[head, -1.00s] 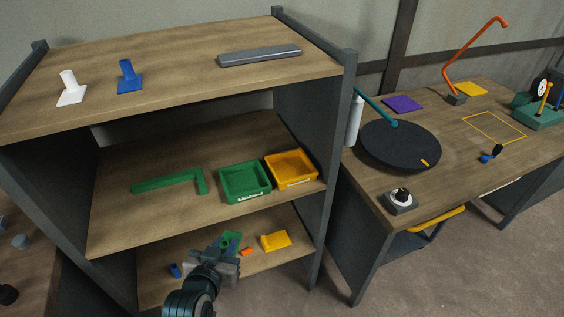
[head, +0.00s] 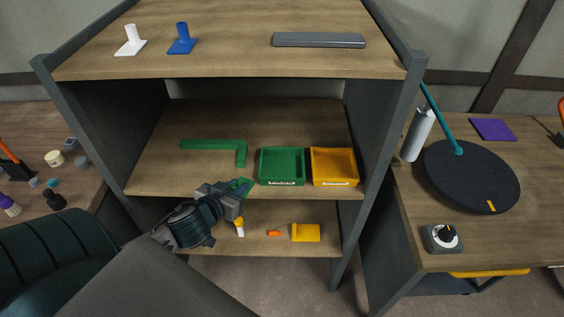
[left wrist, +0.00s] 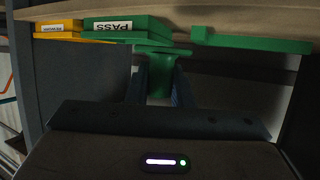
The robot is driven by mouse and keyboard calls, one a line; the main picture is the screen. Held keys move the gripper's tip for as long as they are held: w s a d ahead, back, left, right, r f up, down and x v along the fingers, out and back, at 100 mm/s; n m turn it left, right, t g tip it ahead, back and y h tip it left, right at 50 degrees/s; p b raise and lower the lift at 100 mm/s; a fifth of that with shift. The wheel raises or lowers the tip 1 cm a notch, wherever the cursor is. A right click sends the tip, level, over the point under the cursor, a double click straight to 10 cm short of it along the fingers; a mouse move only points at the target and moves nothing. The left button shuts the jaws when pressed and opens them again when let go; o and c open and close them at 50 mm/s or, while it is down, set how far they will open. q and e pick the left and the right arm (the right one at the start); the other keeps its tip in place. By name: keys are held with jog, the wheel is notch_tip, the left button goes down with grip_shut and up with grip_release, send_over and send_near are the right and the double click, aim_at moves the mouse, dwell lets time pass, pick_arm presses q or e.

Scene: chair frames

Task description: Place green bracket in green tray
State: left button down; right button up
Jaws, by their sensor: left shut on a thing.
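The green bracket (left wrist: 158,72) is held between the two fingers of my left gripper (left wrist: 155,88) in the left wrist view. In the head view, my left gripper (head: 236,191) is at the front edge of the middle shelf, with a bit of the green bracket (head: 243,184) showing at its tip. The green tray (head: 282,180) sits on the middle shelf, just right of the gripper; it looks empty. It also shows in the left wrist view (left wrist: 125,28), with a PASS label. My right gripper is not in view.
A yellow tray (head: 334,180) stands right beside the green tray. A green L-shaped bar (head: 214,145) lies on the middle shelf at left. The top shelf (head: 220,62) is above. The lower shelf holds a yellow part (head: 306,233) and an orange piece (head: 274,233).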

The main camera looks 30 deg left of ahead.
pick_arm(q)
jog(key=shift+w+a+r, duration=0.25)
jog(key=shift+a+r, duration=0.1)
jog(key=shift+a, duration=0.1)
jog(key=shift+w, duration=0.25)
jog(key=p, duration=0.3)
send_over(279, 174)
jog(key=shift+s+f, duration=0.25)
jog(key=shift+f, duration=0.35)
jog(key=shift+w+f, duration=0.1)
jog(key=shift+w, duration=0.15)
notch_tip(279, 174, down, 3)
jog(key=shift+r+p, duration=0.1)
jog(key=shift+p, duration=0.8)
jog(key=shift+f, duration=0.4)
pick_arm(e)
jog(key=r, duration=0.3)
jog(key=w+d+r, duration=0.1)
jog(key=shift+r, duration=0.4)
